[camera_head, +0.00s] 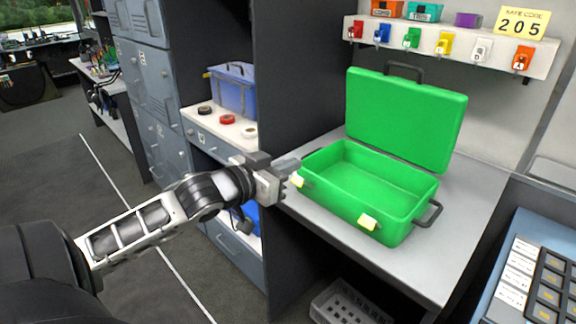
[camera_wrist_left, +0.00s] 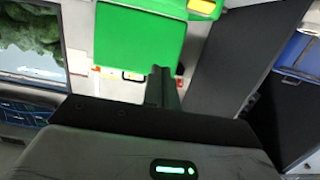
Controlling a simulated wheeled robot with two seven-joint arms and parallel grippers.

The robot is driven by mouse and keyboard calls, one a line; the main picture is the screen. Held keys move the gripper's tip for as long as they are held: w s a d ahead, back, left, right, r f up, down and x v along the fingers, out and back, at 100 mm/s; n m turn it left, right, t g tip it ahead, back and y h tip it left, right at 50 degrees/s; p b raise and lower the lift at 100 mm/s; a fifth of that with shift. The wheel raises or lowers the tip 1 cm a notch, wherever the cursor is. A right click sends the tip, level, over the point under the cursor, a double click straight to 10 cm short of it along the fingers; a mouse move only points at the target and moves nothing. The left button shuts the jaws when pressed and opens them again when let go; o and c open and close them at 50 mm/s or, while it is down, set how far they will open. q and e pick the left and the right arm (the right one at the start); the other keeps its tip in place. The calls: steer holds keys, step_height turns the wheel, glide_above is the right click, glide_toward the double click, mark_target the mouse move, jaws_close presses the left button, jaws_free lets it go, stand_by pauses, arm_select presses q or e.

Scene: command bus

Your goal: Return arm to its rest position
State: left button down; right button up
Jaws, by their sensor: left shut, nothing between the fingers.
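My left arm reaches in from the left in the head view, bent at the elbow. Its gripper (camera_head: 285,167) is shut and empty, at the left edge of an open green case (camera_head: 372,195). I cannot tell whether it touches the case. In the left wrist view the shut fingers (camera_wrist_left: 160,88) point toward the green case (camera_wrist_left: 140,38), with one yellow latch (camera_wrist_left: 205,7) at the top. My right gripper is not in view.
The case stands on a grey counter (camera_head: 455,235), lid up against the wall. A shelf (camera_head: 455,45) with coloured tags is above it. Grey lockers (camera_head: 150,90) and a blue bin (camera_head: 233,90) are behind the arm. A control panel (camera_head: 535,270) is at right. Open floor lies left.

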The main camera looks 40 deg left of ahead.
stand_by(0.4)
arm_select(q)
steer(key=s+d+f+g, duration=0.2)
steer(key=s+f, duration=0.1)
steer(key=f, duration=0.8)
steer(key=s+d+f+g, duration=0.2)
steer(key=s+d+f, duration=0.4)
steer(key=d+f, duration=0.3)
steer(key=s+d+f+m+g+h, duration=0.1)
steer(key=s+d+f+g, duration=0.1)
steer(key=s+d+f, duration=0.5)
step_height(320, 180, down, 3)
steer(key=shift+s+d+r+m, duration=0.2)
steer(key=shift+d+m, duration=0.1)
steer(key=shift+d, duration=0.95)
